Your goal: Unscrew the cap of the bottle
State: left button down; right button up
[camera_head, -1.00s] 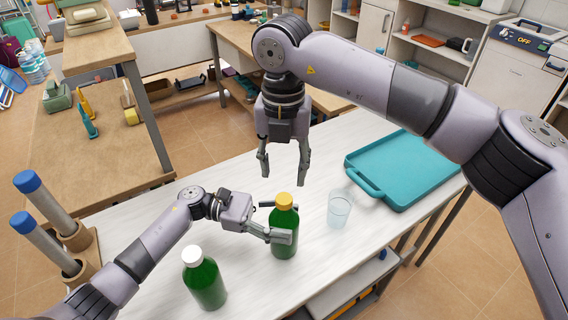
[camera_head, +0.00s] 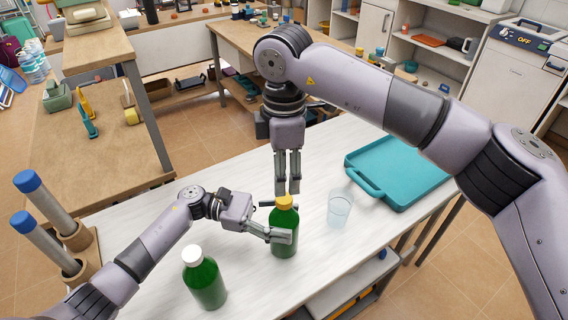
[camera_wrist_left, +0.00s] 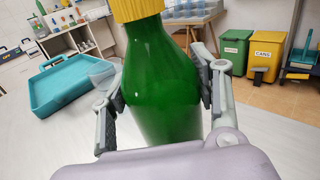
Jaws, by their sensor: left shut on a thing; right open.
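A green bottle (camera_head: 284,233) with a yellow cap (camera_head: 284,201) stands upright on the white table (camera_head: 175,235). The cap is on the bottle's top. My left gripper (camera_head: 274,221) is shut around the bottle's body below the cap. In the left wrist view a finger lies on each side of the green bottle (camera_wrist_left: 165,85), and the yellow cap (camera_wrist_left: 136,10) is cut off by the top edge. My right gripper (camera_head: 287,191) points down directly above the cap, its fingers seen nearly edge-on. It is open and empty; whether its tips touch the cap is unclear.
A second green bottle (camera_head: 206,284) with a white cap stands at the front left. A clear glass (camera_head: 340,210) and a teal tray (camera_head: 400,172) are to the right on the table. Two blue-topped cylinders (camera_head: 45,240) stand in a holder at far left.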

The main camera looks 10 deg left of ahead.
aim_at(284, 198)
notch_tip(284, 198, down, 7)
jog(key=shift+r, duration=0.15)
jog(key=shift+c, duration=0.4)
grip_shut()
dwell(0.3)
